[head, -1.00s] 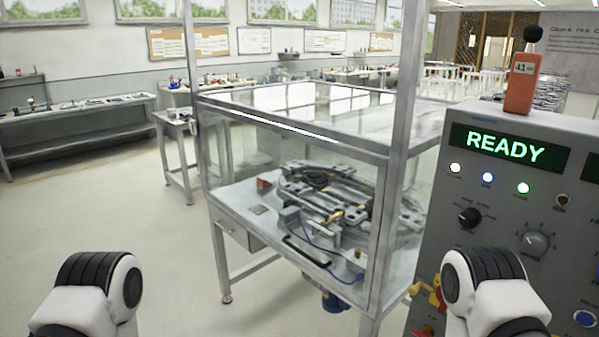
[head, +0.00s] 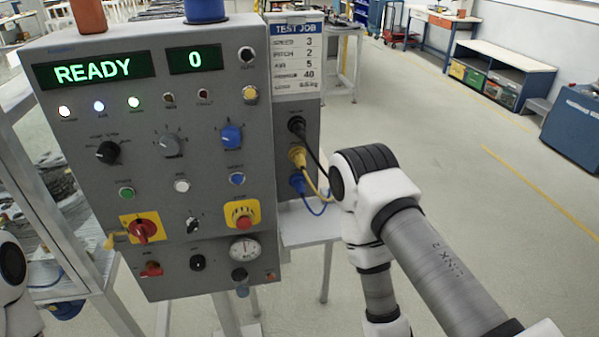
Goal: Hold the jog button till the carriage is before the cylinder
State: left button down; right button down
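The grey control panel (head: 75,226) fills the left half of the head view. Its green display (head: 93,69) reads READY and a second display (head: 195,59) reads 0. A green button (head: 126,193), a white button (head: 181,186) and a blue button (head: 237,179) sit in a row below the knobs. Their labels are too small to read, so I cannot tell which is the jog button. The glass-walled track case (head: 42,200) shows only in part at the left edge; I cannot make out the carriage or the cylinder. Neither gripper is in view, only my arm links.
Open floor (head: 470,200) lies to the right.

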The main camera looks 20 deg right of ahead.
aim_at(182, 186)
jog(key=i+j+z, duration=0.2)
jog(key=j+z, duration=0.15)
jog(key=j, duration=0.15)
jog(key=i+j, duration=0.1)
jog(key=j, duration=0.85)
jog(key=i, duration=0.1)
